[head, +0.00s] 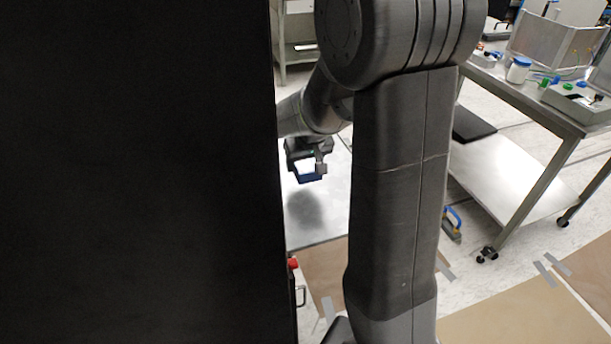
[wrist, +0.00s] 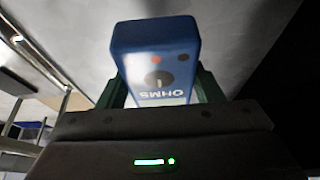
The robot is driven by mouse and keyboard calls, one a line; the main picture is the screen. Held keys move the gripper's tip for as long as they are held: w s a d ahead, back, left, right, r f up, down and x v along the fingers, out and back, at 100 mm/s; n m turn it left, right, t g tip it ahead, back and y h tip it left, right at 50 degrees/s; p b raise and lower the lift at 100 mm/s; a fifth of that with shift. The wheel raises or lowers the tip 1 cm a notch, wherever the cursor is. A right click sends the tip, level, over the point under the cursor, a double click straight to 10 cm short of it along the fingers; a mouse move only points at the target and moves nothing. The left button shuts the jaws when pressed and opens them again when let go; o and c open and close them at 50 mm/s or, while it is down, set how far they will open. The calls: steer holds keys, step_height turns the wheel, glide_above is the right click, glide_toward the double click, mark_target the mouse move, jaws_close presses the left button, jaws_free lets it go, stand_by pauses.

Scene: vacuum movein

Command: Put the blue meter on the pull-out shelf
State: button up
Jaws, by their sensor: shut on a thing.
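My gripper (head: 307,160) is shut on the blue meter (head: 308,178), partly hidden behind my own arm in the head view. In the wrist view the blue meter (wrist: 155,40) sits between the green fingers of my gripper (wrist: 160,92). Its dial and the upside-down word OHMS face the camera. The pale, flat pull-out shelf (head: 325,228) lies below the gripper, with a dark round shadow on it. The meter appears to be above this surface, apart from it. A grey surface, probably the shelf (wrist: 238,30), fills the wrist view's background.
A large black panel (head: 135,170) blocks the left of the head view. A metal cart (head: 520,95) with bottles and boxes stands at the right. A blue-handled tool (head: 453,222) is on the floor. A red-topped object (head: 293,265) stands beside the shelf's near edge.

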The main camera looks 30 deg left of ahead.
mark_target(305, 186)
steer(key=shift+f, duration=2.6)
steer(key=shift+f, duration=0.1)
steer(key=shift+f+b, duration=0.2)
steer(key=shift+b, duration=0.2)
steer(key=o, duration=1.1)
steer(key=shift+r, duration=0.1)
steer(key=shift+o, duration=0.2)
steer(key=shift+r+p, duration=0.3)
steer(key=shift+r, duration=0.1)
steer(key=v, duration=1.1)
steer(key=shift+d+f+p, duration=0.1)
steer(key=shift+p, duration=0.25)
steer(key=shift+s+d+r, duration=0.15)
steer(key=shift+r, duration=0.2)
